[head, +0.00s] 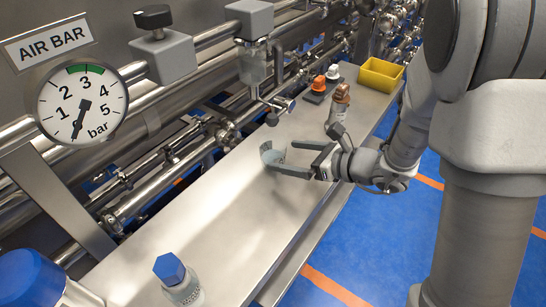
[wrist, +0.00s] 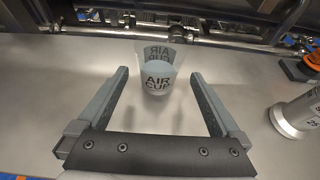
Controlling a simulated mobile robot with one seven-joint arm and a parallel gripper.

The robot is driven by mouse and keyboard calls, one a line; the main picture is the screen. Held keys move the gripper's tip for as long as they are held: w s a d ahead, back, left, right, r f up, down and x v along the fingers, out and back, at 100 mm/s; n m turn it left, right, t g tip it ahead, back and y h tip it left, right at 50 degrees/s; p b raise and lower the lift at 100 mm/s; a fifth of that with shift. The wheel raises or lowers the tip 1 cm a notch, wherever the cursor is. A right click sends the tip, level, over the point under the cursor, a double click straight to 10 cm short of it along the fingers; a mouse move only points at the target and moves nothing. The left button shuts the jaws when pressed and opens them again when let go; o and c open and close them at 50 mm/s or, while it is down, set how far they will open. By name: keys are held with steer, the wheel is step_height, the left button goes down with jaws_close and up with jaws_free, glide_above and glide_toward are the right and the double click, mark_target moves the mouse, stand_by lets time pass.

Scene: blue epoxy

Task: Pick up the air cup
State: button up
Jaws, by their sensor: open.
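The air cup (wrist: 157,80) is a clear cup with a pale lower part and dark "AIR CUP" lettering. It stands upright on the steel bench, and also shows in the head view (head: 272,154). My gripper (wrist: 159,75) is open, with its two fingers apart on the left and right of the cup's line. In the wrist view the cup is ahead, at about the height of the fingertips in the picture and between them sideways. In the head view my gripper (head: 294,159) reaches in from the right, close to the cup.
A blue-capped bottle (head: 175,280) stands at the near end. Pipes and an air gauge (head: 82,103) line the back.

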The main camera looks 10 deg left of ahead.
steer(key=shift+r+b+x, duration=0.15)
steer(key=shift+b+x, duration=0.2)
steer(key=shift+x, duration=1)
steer(key=shift+r+b+x, duration=0.15)
steer(key=shift+b+x, duration=0.15)
steer(key=shift+x, duration=1)
steer(key=shift+a, duration=0.15)
steer(key=c, duration=1.5)
steer(key=shift+r, duration=0.15)
